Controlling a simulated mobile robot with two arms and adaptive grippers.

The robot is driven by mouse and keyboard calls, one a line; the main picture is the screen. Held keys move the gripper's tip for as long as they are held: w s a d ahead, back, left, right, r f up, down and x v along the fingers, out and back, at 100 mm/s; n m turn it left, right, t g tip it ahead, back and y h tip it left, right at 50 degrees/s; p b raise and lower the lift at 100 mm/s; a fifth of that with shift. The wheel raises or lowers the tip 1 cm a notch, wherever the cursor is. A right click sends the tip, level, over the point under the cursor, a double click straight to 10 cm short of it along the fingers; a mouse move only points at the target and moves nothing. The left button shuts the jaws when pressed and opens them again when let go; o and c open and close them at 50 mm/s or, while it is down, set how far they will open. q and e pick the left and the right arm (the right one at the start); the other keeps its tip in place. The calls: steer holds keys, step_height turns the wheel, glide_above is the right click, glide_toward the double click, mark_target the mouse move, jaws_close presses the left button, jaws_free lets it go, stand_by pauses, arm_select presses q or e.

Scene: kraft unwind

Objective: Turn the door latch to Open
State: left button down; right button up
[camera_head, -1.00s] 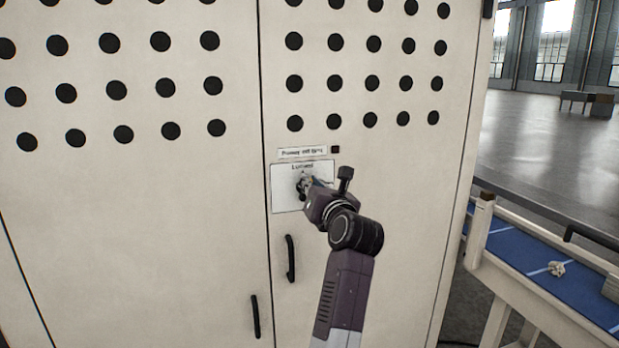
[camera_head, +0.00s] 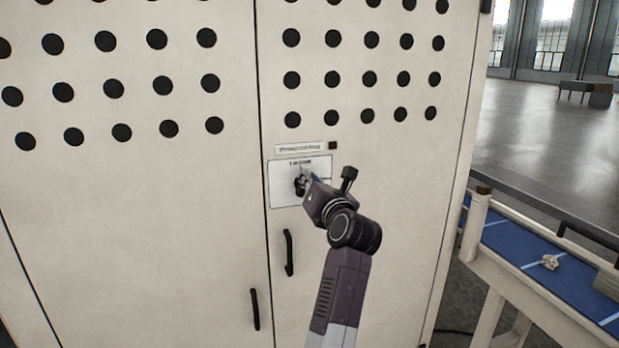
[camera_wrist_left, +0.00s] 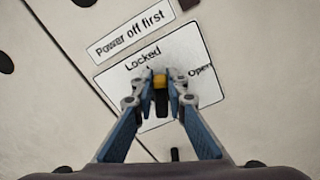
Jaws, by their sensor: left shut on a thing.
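The door latch (camera_wrist_left: 160,92) sits on a white label plate (camera_wrist_left: 118,78) marked "Locked" at the top and "Open" at the right. In the wrist view the latch shows as a small yellow and dark piece, pointing roughly towards "Locked". My left gripper (camera_wrist_left: 160,78) is shut on it, one fingertip on each side. In the head view my left gripper (camera_head: 303,182) is at the plate (camera_head: 284,190) and mostly hides the latch. My right gripper is not in view.
A "Power off first" label (camera_wrist_left: 131,32) is above the plate. Two black handles (camera_head: 289,252) (camera_head: 255,309) are on the doors below. The cabinet (camera_head: 150,230) has rows of round holes. A bench with a blue top (camera_head: 520,243) stands at the right.

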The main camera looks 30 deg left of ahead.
arm_select(q)
steer(key=shift+w+d+f+m+p, duration=0.15)
steer(key=shift+m+p, duration=0.85)
steer(key=shift+p, duration=0.35)
steer(key=shift+w+d+f+m+p, duration=0.1)
steer(key=shift+w+f+m+p, duration=0.05)
steer(key=shift+m+p, duration=1)
steer(key=m+p, duration=0.2)
steer(key=f+m+p, duration=0.1)
steer(key=m+p, duration=0.1)
steer(key=shift+w+d, duration=0.2)
steer(key=shift+m, duration=0.35)
steer(key=m, duration=0.2)
steer(key=f+m, duration=0.1)
steer(key=m, duration=0.1)
